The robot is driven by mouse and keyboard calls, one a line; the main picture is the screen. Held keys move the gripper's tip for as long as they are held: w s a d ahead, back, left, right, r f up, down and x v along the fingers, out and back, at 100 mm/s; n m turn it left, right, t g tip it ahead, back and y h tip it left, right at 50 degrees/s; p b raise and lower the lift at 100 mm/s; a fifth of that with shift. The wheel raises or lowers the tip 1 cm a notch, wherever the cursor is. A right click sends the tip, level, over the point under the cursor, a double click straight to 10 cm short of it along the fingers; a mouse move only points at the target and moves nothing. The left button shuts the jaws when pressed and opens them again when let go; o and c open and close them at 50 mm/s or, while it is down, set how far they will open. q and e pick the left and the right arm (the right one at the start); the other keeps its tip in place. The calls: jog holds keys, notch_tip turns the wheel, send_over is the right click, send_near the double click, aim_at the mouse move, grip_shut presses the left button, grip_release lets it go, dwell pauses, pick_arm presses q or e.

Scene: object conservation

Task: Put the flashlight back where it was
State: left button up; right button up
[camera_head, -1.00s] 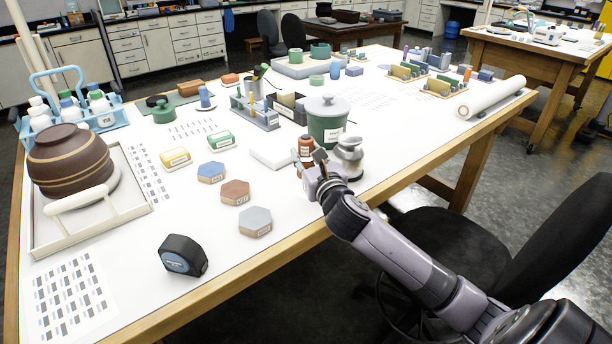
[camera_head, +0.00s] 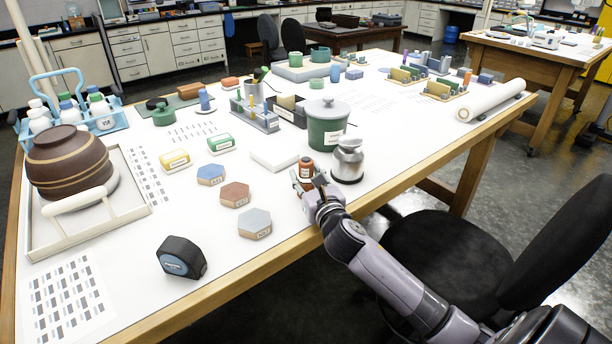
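I cannot make out a flashlight for sure in the head view. My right gripper (camera_head: 314,186) is at the table's near edge, right of the middle. It appears shut on a small red-brown bottle (camera_head: 306,171) with a pale label, which sits upright between the fingers. The far finger is mostly hidden, and I cannot tell if the bottle touches the table. A silver metal jar (camera_head: 348,162) stands just right of the bottle. My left gripper is out of view.
A green lidded pot (camera_head: 327,128) stands behind the bottle, a white block (camera_head: 274,159) to its left. Hexagonal blocks, such as the grey one (camera_head: 255,223), and a tape measure (camera_head: 181,258) lie left. A brown bowl (camera_head: 70,160) stands in a tray.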

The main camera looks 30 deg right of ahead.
jog(key=shift+o, duration=1.1)
jog(key=shift+r, duration=0.2)
jog(key=b+v, duration=0.1)
jog(key=v, duration=1)
jog(key=shift+f, duration=0.2)
jog(key=shift+s+a+r, duration=0.1)
jog(key=shift+s, duration=0.4)
